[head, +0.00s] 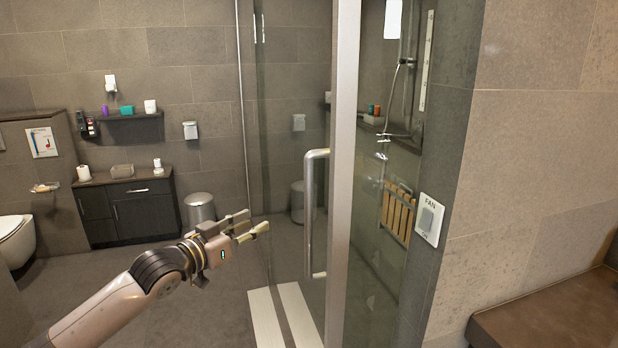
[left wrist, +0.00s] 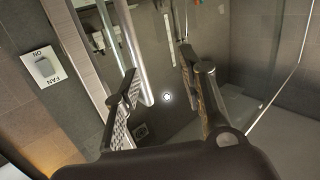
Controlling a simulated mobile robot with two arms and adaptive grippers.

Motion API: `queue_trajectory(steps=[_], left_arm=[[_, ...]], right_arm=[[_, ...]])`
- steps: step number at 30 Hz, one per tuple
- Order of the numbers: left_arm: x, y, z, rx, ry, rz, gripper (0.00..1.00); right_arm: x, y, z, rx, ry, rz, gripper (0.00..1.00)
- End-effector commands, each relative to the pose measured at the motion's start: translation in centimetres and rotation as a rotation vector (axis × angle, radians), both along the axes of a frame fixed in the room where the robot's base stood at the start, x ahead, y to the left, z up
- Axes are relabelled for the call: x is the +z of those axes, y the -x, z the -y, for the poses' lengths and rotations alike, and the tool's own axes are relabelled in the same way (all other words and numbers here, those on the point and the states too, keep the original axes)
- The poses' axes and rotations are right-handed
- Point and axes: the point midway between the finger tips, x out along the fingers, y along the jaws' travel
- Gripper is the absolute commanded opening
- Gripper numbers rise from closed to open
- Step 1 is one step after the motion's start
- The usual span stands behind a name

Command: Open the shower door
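The glass shower door (head: 288,120) stands in the middle of the head view, beside a pale upright frame post (head: 345,130). A silver vertical bar handle (head: 309,215) is on it. I cannot tell if the door is fully shut. My left gripper (head: 257,220) is left of the handle, with its fingers pointing right toward it and a gap showing between. In the left wrist view its two fingers (left wrist: 163,100) are spread apart with nothing gripped. A silver bar (left wrist: 133,50), seemingly the handle, shows beyond and near the left finger. My right gripper is in neither view.
A fan switch (head: 430,219) is on the wall right of the door. A brown bench (head: 550,315) is at lower right. A dark cabinet (head: 130,210), a bin (head: 200,208) and a toilet (head: 15,240) stand at left. The floor between them and the door is clear.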

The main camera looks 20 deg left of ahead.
Motion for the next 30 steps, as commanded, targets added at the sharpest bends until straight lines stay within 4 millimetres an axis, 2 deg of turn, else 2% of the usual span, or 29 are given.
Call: queue_trajectory(steps=[1, 3, 8, 13, 19, 30], left_arm=[[2.7, 0.9, 1.1, -0.032, -0.005, 0.025, 0.38], [4.8, 1.8, 2.2, -0.063, -0.004, 0.045, 0.38], [6.5, 2.1, 3.3, -0.087, 0.002, 0.059, 0.38], [6.9, -0.2, 4.3, -0.088, 0.004, 0.062, 0.38], [6.8, -4.3, 5.8, -0.086, 0.004, 0.06, 0.38], [6.6, -10.8, 8.5, -0.086, -0.002, 0.059, 0.38]], right_arm=[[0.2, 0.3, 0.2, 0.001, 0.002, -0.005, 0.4], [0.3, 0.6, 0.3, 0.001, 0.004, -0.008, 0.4], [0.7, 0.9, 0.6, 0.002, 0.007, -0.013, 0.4], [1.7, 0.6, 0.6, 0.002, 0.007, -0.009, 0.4], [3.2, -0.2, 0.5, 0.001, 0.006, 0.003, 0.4], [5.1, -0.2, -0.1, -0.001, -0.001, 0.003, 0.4]])
